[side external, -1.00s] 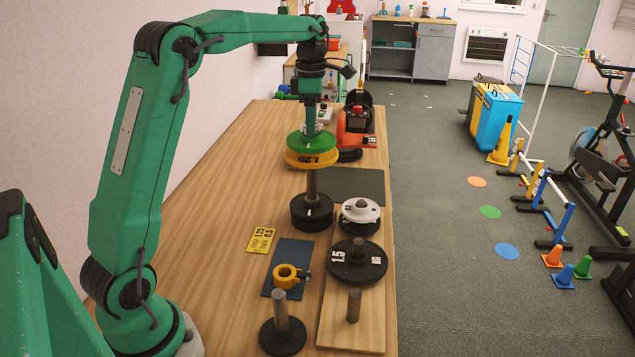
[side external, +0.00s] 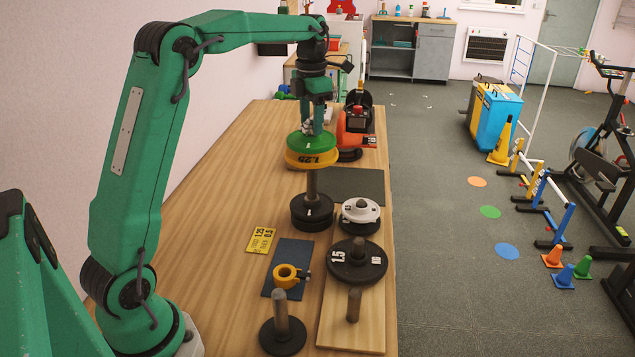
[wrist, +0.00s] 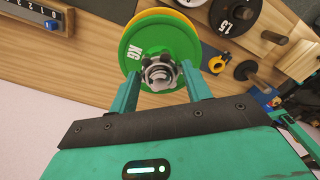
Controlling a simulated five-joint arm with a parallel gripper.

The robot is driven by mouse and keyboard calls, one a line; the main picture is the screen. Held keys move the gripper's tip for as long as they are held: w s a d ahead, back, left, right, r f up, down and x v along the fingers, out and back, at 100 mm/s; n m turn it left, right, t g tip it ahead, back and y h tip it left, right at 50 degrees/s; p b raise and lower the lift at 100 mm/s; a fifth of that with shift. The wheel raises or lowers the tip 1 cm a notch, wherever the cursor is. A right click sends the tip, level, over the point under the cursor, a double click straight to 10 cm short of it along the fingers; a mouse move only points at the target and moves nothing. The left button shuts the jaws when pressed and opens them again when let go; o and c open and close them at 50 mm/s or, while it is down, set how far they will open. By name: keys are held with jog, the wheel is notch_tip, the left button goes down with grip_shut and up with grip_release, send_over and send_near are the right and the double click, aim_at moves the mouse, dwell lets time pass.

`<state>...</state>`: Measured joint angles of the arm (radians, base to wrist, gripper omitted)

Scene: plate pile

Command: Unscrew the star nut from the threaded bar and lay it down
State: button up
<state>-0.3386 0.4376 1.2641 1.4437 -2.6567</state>
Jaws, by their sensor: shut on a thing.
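The silver star nut (wrist: 160,70) sits at the centre of the green plate (wrist: 155,45) in the wrist view. My gripper (wrist: 160,82) is shut on it, one finger on each side. In the side external view my gripper (side external: 309,128) points straight down onto the green plate (side external: 311,142). The nut is mostly hidden by the fingers there. The threaded bar (side external: 312,184) stands upright through the green plate and a yellow plate (side external: 313,158), above black plates (side external: 312,212). The bar's end shows inside the nut; I cannot tell how far the nut is threaded on.
A dark mat (side external: 352,183) lies right of the bar. A white-topped black plate (side external: 360,213), a large black plate (side external: 357,262) and short posts stand nearer. A yellow collar (side external: 286,275) rests on a blue mat (side external: 287,252). An orange kettlebell-like object (side external: 350,137) stands behind.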

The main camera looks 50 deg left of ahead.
jog(key=o, duration=1)
jog(key=shift+c, duration=0.2)
jog(key=m, duration=0.4)
jog(key=shift+m, duration=0.3)
jog(key=m, duration=0.8)
jog(key=shift+m, duration=0.4)
jog(key=m, duration=0.4)
jog(key=shift+m, duration=0.4)
jog(key=shift+c, duration=0.2)
jog(key=c, duration=1.1)
